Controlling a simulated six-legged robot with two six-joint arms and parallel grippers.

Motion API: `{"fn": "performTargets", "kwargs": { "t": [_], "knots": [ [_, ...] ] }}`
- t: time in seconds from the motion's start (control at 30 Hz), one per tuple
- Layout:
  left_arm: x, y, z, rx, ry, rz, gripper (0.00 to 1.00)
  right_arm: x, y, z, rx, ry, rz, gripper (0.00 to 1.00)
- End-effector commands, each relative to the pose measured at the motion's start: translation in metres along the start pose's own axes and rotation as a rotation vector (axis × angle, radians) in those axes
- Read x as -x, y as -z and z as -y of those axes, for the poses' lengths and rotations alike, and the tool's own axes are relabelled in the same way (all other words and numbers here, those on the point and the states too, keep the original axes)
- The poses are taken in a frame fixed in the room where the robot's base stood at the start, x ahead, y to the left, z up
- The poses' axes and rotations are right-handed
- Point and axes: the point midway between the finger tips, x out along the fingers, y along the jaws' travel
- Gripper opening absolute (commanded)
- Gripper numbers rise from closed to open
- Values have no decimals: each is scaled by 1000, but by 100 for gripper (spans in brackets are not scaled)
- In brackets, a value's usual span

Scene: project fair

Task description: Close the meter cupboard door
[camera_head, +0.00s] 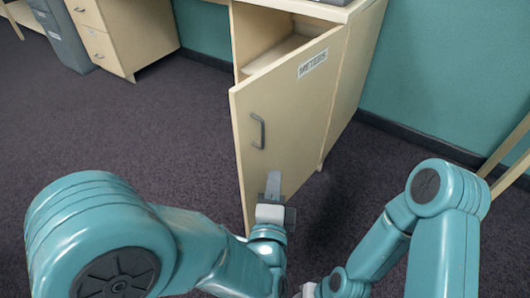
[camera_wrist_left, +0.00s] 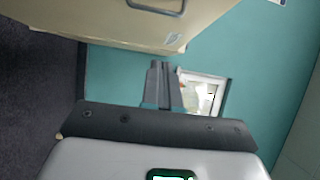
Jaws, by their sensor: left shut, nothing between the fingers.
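The pale wooden meter cupboard (camera_head: 355,75) stands against the teal wall. Its door (camera_head: 290,120), marked "METERS", stands open, with its free edge at the left and the shelf inside showing past its top. A grey handle (camera_head: 258,131) is on its outer face, near the free edge. My left gripper (camera_head: 273,183) is shut and empty, in front of the lower part of that face, below the handle. I cannot tell if it touches. In the left wrist view the shut fingers (camera_wrist_left: 162,75) point toward the door (camera_wrist_left: 110,22).
A drawer unit (camera_head: 100,45) and a grey bin (camera_head: 60,35) stand at the back left. The dark carpet (camera_head: 130,125) is clear left of the door. A wooden frame (camera_head: 510,160) stands at the right edge.

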Motion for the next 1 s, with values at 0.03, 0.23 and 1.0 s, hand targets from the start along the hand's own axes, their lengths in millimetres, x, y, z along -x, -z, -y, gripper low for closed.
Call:
{"fn": "performTargets", "kwargs": {
  "t": [0.03, 0.23, 1.0],
  "knots": [
    [-6, -2, 0, 2, 2, 4, 0, -1, 0, 0, -1, 0, 0, 43],
    [-42, -4, -1, 3, 0, 4, 0, -6, 2, -3, -5, 0, -4, 43],
    [-119, -32, 0, 2, -3, 1, 0, -20, 7, -12, -17, -2, -16, 43]
  ]
}}
